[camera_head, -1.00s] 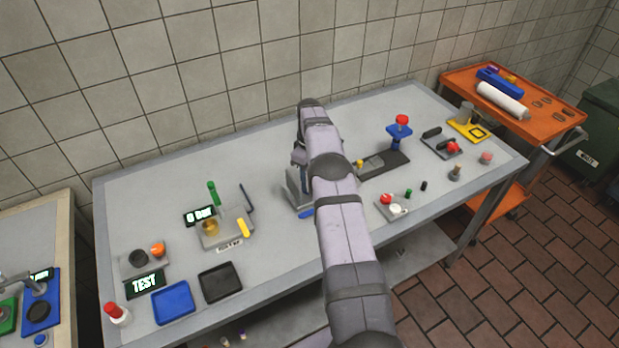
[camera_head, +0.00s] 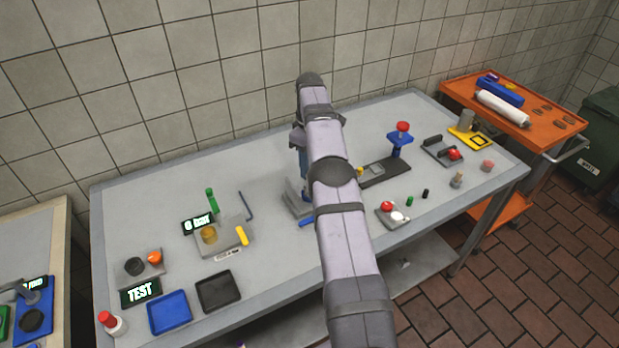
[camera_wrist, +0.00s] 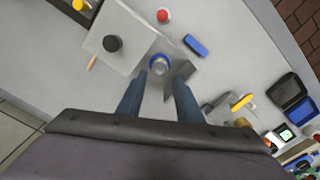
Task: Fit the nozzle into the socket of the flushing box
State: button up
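My gripper (camera_wrist: 159,80) is open in the wrist view, its two blue fingers apart with nothing gripped between them. A round blue-and-white ringed part (camera_wrist: 158,63) shows just beyond the fingertips; I cannot tell whether it is the nozzle or the socket. It stands beside a large light-grey box (camera_wrist: 126,22) with a black knob (camera_wrist: 113,43), possibly the flushing box. A grey angled block (camera_wrist: 182,73) lies by the right fingertip. In the head view my arm hides most of this area; the grey block (camera_head: 294,203) shows at its left.
A blue bar (camera_wrist: 195,46) and a red knob (camera_wrist: 163,15) lie beyond the fingers. A station with a yellow lever (camera_head: 242,236) and a green-handled tool (camera_head: 211,199) stands left. A black tray (camera_head: 218,291) and blue tray (camera_head: 170,313) lie front left. The back left tabletop is clear.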

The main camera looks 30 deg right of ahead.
jog(key=shift+r+p, duration=1.05)
jog(key=shift+r, duration=0.8)
jog(key=s+a+r+m, duration=0.2)
jog(key=s+a, duration=0.3)
jog(key=a, duration=0.2)
jog(key=s+a+r+m, duration=0.1)
jog(key=s+a+r, duration=0.25)
jog(key=a, duration=0.25)
jog(key=s+a+f+m, duration=0.1)
jog(key=s+a+f, duration=0.1)
jog(key=s, duration=0.6)
jog(key=s+a+f+m, duration=0.1)
jog(key=s+a+f, duration=0.1)
jog(key=s, duration=0.6)
jog(key=s+a+f+m, duration=0.1)
jog(key=s+a, duration=0.3)
jog(key=s, duration=0.5)
jog(key=shift+f, duration=0.45)
jog(key=shift+s, duration=0.1)
